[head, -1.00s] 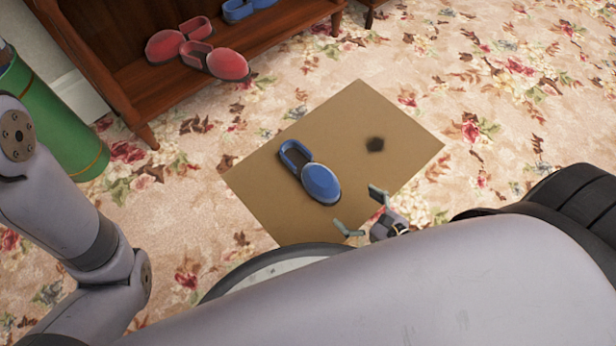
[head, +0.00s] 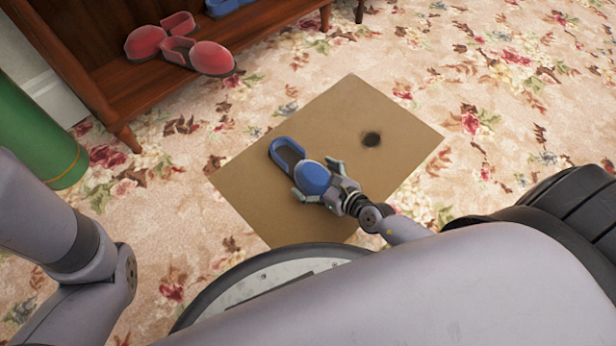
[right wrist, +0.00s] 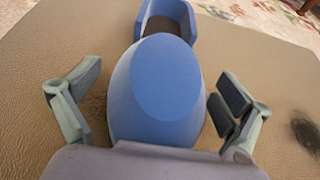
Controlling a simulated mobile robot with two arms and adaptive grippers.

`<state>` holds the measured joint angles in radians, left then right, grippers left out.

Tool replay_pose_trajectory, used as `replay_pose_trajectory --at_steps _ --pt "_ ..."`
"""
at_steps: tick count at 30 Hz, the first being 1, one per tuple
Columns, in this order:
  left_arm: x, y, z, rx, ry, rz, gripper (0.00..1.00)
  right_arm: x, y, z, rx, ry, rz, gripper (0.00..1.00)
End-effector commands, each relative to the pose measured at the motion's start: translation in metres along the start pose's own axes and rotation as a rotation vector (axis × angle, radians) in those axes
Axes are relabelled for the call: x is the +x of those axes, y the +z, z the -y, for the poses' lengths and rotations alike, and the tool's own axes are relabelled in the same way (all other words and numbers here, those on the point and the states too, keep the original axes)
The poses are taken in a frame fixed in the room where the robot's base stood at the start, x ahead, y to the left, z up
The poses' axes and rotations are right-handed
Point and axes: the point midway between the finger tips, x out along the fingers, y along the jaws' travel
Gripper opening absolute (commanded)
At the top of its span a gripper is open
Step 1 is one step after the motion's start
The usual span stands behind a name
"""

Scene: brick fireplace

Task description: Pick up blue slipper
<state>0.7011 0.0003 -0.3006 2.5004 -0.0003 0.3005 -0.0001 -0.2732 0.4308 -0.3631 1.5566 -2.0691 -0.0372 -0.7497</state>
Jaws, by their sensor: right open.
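A blue slipper (head: 313,178) lies on the tan mat (head: 262,215) in the head view, its open heel toward the upper left. My right gripper (head: 318,181) is at the slipper's toe, with one finger on each side of it. In the right wrist view the slipper (right wrist: 165,85) stands between the two open fingers of the gripper (right wrist: 158,105), with a gap showing on the left. On the right the finger is close to the slipper; I cannot tell if it touches. My left gripper is out of view; only my left arm shows.
A wooden shelf (head: 120,100) at the upper left holds red slippers (head: 211,57) and another blue pair (head: 225,5), partly cut off. A green cylinder (head: 40,135) stands at the left edge. The floral carpet (head: 500,110) is clear at the right. The mat has a dark spot (head: 371,139).

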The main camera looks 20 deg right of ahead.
Motion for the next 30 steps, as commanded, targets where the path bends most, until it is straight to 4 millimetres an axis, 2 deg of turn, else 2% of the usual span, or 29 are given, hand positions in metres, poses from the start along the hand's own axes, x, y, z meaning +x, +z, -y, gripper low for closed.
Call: replay_pose_trajectory --at_steps 3,11,30 --pt "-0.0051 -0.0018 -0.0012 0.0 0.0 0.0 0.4 0.0101 -0.0005 0.0004 0.001 -0.001 0.0 0.96" --pt "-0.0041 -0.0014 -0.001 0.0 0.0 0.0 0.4 0.0105 0.0008 0.0002 0.0 0.0 0.0 0.95" --pt "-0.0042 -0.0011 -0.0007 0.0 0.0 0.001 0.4 0.0102 0.0006 0.0 0.0 0.0 0.0 0.52"
